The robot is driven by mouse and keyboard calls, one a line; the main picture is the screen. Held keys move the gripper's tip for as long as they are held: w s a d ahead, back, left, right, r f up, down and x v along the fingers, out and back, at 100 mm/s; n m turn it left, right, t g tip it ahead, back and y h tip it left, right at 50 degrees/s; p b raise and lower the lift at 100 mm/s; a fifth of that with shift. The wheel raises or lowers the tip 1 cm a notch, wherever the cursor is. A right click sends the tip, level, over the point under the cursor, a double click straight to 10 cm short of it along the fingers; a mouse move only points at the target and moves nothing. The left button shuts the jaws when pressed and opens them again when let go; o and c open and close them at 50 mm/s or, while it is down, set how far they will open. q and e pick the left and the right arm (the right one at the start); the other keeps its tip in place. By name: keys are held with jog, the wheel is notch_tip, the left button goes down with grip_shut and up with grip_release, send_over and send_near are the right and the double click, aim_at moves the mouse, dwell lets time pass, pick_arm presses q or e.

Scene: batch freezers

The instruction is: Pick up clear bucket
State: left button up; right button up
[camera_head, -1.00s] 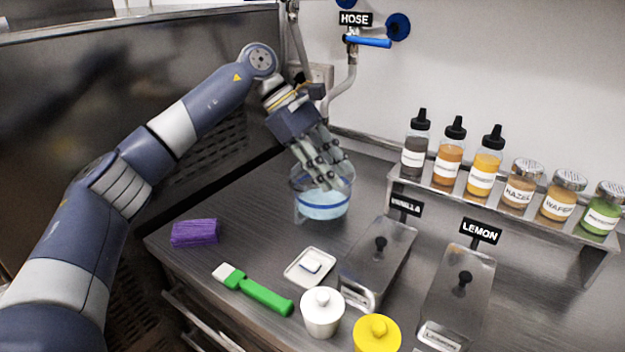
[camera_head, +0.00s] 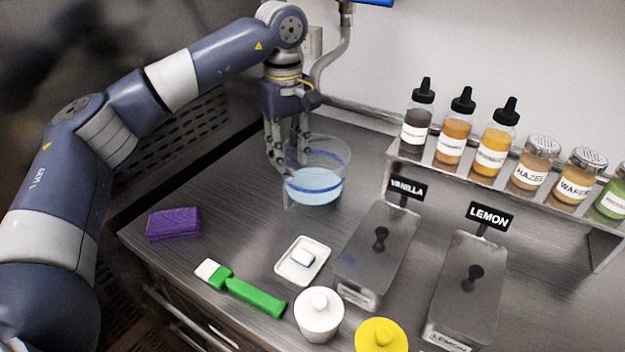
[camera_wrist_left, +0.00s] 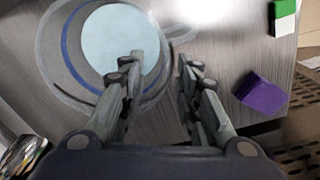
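The clear bucket (camera_head: 330,160) stands upright on the steel counter, with a blue band and pale blue liquid inside. It also shows in the left wrist view (camera_wrist_left: 75,65). My left gripper (camera_head: 289,162) points down at the bucket's left side. In the left wrist view its fingers (camera_wrist_left: 160,60) are apart: one is over the bucket's inside, the other outside its wall. The wall appears to lie between them; I see no closed grip on it. My right gripper is not in view.
A purple sponge (camera_head: 174,223), green brush (camera_head: 243,290), small white dish (camera_head: 302,261), white-lidded pot (camera_head: 319,316) and yellow lid (camera_head: 381,338) are in front. Steel containers (camera_head: 376,250) and a bottle shelf (camera_head: 450,178) stand right. The wall is behind.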

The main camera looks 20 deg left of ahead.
aim_at(288, 168)
pick_arm(q)
jog(key=shift+s+f, duration=0.15)
jog(key=shift+f, duration=1.7)
grip_shut()
jog(key=shift+r, duration=0.1)
